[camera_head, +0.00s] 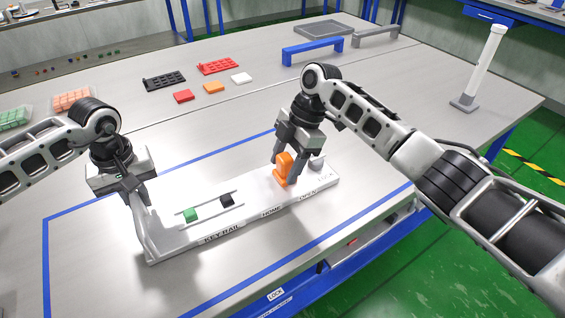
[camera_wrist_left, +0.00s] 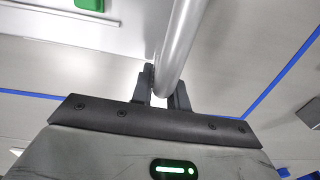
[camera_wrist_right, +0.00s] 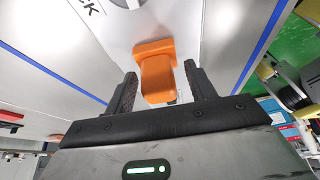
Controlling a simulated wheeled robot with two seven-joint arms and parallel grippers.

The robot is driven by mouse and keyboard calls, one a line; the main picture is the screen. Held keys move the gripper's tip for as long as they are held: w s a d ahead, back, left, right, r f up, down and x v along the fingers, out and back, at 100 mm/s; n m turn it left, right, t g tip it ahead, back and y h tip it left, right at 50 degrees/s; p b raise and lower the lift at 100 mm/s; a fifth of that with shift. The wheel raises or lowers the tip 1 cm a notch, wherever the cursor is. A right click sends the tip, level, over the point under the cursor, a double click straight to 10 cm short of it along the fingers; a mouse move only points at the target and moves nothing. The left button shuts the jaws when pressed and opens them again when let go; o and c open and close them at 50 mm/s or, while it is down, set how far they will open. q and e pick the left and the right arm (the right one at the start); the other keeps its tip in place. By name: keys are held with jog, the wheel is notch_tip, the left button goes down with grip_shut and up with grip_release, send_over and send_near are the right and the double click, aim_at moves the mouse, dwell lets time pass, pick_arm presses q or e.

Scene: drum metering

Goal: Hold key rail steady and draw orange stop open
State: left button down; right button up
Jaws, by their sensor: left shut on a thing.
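The white key rail (camera_head: 240,224) lies on the table inside a blue taped outline, its front edge marked KEY RAIL, HOME and OPEN. My left gripper (camera_head: 132,190) is shut on the pale bar handle (camera_wrist_left: 178,50) at the rail's left end. The orange stop (camera_head: 284,166) stands upright on the rail's right part, behind the HOME and OPEN labels. My right gripper (camera_head: 289,150) is over the stop. In the right wrist view its fingers stand apart on either side of the orange stop (camera_wrist_right: 156,72), with gaps showing.
A green block (camera_head: 190,214) and a black block (camera_head: 227,200) sit in the rail's slot. A grey knob (camera_head: 317,163) is at its right end. Red, orange and white pieces, blue and grey brackets and a white post (camera_head: 483,68) stand farther back. The table in front is clear.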

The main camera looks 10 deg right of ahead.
jog(key=shift+a, duration=0.1)
jog(key=shift+r, duration=0.3)
pick_arm(q)
jog(key=shift+d, duration=0.1)
pick_arm(e)
jog(key=v, duration=1.1)
jog(key=shift+d+r, duration=0.15)
jog(key=shift+d, duration=0.1)
pick_arm(q)
jog(key=c, duration=1.3)
grip_release()
jog(key=shift+r, duration=0.1)
